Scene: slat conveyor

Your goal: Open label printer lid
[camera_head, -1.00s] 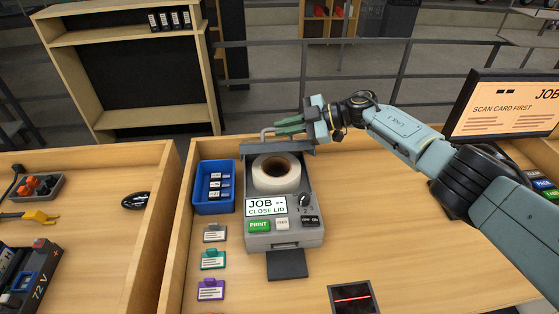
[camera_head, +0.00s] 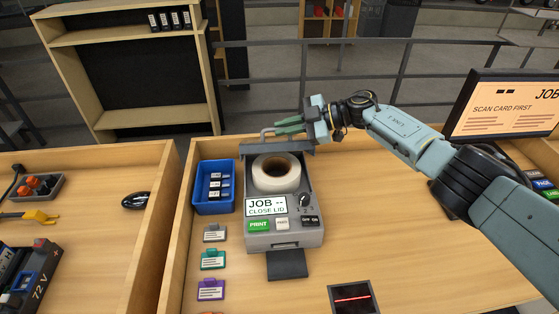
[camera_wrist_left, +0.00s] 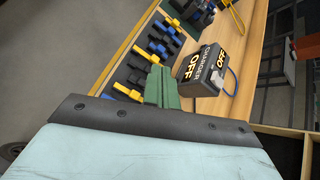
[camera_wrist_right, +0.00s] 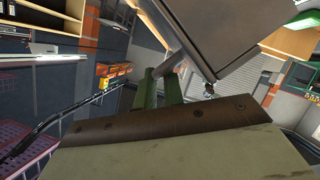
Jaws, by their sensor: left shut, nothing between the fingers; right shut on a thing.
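The grey label printer (camera_head: 285,240) stands on the wooden bench with its lid (camera_head: 300,149) raised at the back. A white label roll (camera_head: 275,172) shows in the open bay, and the printer's display reads "JOB -- CLOSE LID". My right gripper (camera_head: 284,129) is shut on the lid's handle (camera_head: 265,133) at the top edge. In the right wrist view the handle (camera_wrist_right: 172,63) runs between the green fingers, with the lid panel (camera_wrist_right: 225,30) beyond. My left gripper (camera_wrist_left: 162,87) is outside the head view; its fingers are together and empty.
A blue bin (camera_head: 213,208) of small labels stands left of the printer, with several coloured cards in front of it. A black scanner (camera_head: 352,297) lies at the front and a screen (camera_head: 505,105) stands at right. A charger box (camera_wrist_left: 203,70) is near my left gripper.

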